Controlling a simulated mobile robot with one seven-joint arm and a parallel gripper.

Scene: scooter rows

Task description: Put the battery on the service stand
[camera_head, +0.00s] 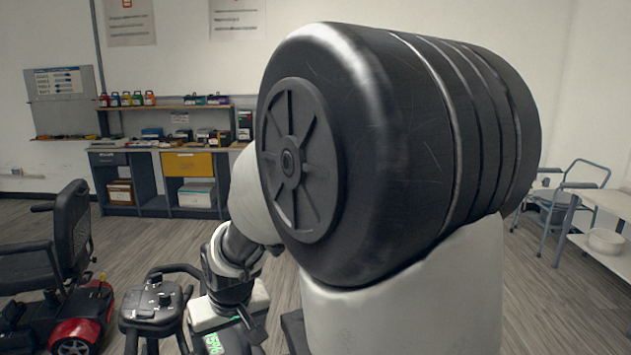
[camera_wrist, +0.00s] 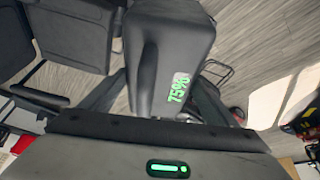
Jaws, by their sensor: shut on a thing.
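The battery (camera_wrist: 168,50) is a dark grey block with a green "75%" readout, filling the upper middle of the wrist view. In the head view, part of the battery (camera_head: 228,342) shows low at the bottom edge with green digits. My gripper (camera_head: 243,318) is shut on it; in the wrist view dark fingers flank the block. My own large black-and-white arm hides much of the head view. I cannot make out the service stand with certainty.
A scooter tiller (camera_head: 152,308) stands just left of the gripper. A red-and-black scooter (camera_head: 75,270) is at the left. A workbench (camera_head: 150,150) lines the back wall. A white table (camera_head: 605,200) and a blue-framed chair (camera_head: 553,200) stand at the right. Floor behind the tiller is clear.

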